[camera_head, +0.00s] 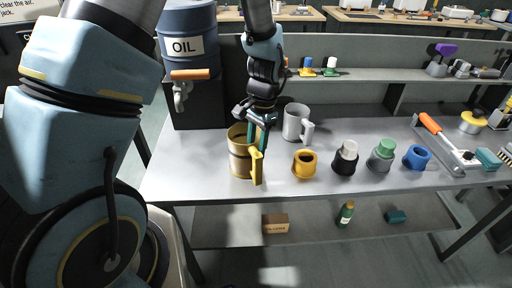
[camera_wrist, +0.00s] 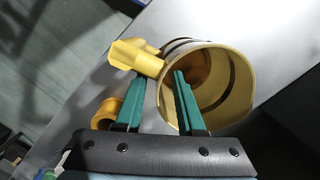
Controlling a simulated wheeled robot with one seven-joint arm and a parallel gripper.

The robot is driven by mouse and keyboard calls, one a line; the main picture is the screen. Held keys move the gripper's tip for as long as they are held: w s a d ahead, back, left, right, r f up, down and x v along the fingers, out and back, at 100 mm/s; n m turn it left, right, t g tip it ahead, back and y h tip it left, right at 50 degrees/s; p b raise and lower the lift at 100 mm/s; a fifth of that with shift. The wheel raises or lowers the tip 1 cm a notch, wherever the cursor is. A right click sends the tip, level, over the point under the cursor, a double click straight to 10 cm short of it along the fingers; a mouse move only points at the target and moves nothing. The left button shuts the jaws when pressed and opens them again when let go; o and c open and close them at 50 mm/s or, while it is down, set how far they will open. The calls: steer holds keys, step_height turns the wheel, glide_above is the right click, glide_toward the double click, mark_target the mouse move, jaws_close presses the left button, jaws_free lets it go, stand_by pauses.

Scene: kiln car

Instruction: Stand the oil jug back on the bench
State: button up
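The oil jug appears to be the tan, dark-banded jug (camera_head: 239,157) with a yellow handle (camera_head: 257,166), upright at the bench's (camera_head: 190,180) front left. Its base looks to be on the bench top; exact contact is hard to tell. My gripper (camera_head: 258,148) points down at the jug's handle side. In the wrist view the jug (camera_wrist: 240,85) shows its open mouth, with the handle (camera_wrist: 138,57) beyond the fingertips. My gripper (camera_wrist: 160,78) has its teal fingers apart, one over the mouth and one outside the rim, with a gap visible between them.
A blue OIL drum (camera_head: 189,50) with a tap (camera_head: 182,94) stands behind left. A grey mug (camera_head: 296,122) is behind right of the jug. A yellow pot (camera_head: 305,163) and several capped pots stand rightward. A lower shelf (camera_head: 320,225) holds a small box (camera_head: 275,223).

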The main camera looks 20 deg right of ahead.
steer(key=shift+w+d+r+p, duration=0.1)
steer(key=shift+d+r+p, duration=0.05)
steer(key=shift+r+p, duration=0.9)
steer(key=shift+w+d+r+p, duration=0.1)
steer(key=shift+d+r+p, duration=0.1)
steer(key=shift+r+p, duration=0.8)
steer(key=shift+d+r+p, duration=0.15)
steer(key=shift+r+p, duration=0.45)
steer(key=shift+r, duration=0.9)
steer(key=shift+r, duration=0.1)
step_height(320, 180, up, 10)
steer(key=d+b, duration=0.1)
steer(key=b, duration=0.2)
steer(key=shift+w+d+r, duration=0.2)
steer(key=shift+w+r, duration=0.05)
steer(key=shift+w, duration=0.05)
steer(key=a+f+n+t+h+b, duration=0.1)
steer(key=a+n, duration=1.1)
steer(key=a, duration=1.7)
step_height(320, 180, down, 2)
steer(key=shift+f+t+h+b, duration=0.2)
steer(key=shift+t+h+b, duration=0.1)
steer(key=shift+t, duration=0.3)
